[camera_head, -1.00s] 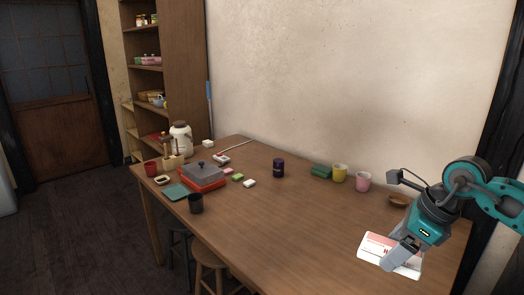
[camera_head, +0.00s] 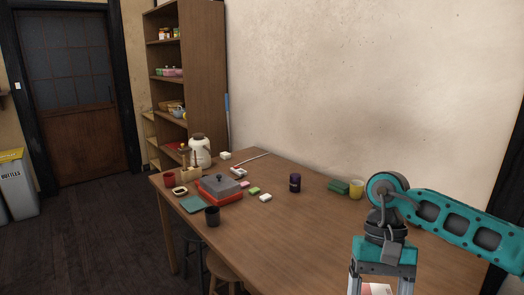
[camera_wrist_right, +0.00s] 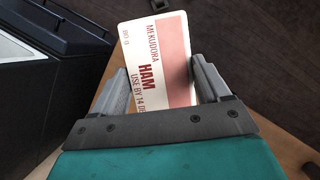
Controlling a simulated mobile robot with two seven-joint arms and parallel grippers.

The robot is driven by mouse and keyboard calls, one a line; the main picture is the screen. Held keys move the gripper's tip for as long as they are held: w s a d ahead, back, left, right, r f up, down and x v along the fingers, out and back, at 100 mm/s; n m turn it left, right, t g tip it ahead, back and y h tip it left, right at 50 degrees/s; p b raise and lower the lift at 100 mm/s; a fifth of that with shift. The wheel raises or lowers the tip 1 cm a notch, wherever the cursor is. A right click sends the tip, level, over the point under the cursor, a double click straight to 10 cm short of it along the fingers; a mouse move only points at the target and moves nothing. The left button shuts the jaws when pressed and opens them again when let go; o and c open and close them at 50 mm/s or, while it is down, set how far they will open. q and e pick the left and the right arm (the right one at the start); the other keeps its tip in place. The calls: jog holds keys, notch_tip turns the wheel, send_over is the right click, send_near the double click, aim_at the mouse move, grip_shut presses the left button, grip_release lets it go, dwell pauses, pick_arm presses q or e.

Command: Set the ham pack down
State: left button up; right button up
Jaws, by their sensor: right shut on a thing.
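The ham pack (camera_wrist_right: 155,62) is a flat white and pink-red pack with "HAM" printed on it. My right gripper (camera_wrist_right: 163,88) is shut on it, with one grey finger at each side. In the head view the right gripper (camera_head: 380,284) points down at the bottom edge, and a small part of the pack (camera_head: 377,289) shows between its fingers. The rest of the pack is cut off there. I cannot tell how high it is above the table. My left gripper is not in view.
The wooden table (camera_head: 300,225) has a wide bare middle. A yellow cup (camera_head: 356,189), green block (camera_head: 338,187) and dark jar (camera_head: 295,183) stand along its wall side. Stools stand below.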

jog(key=shift+s+a+r+n+h, duration=0.1)
jog(key=shift+s+r+n+h, duration=0.1)
jog(key=shift+n, duration=0.3)
jog(key=shift+s+a+r+n+h, duration=0.1)
jog(key=shift+n+h, duration=0.1)
jog(key=shift+n, duration=0.3)
jog(key=shift+w, duration=0.1)
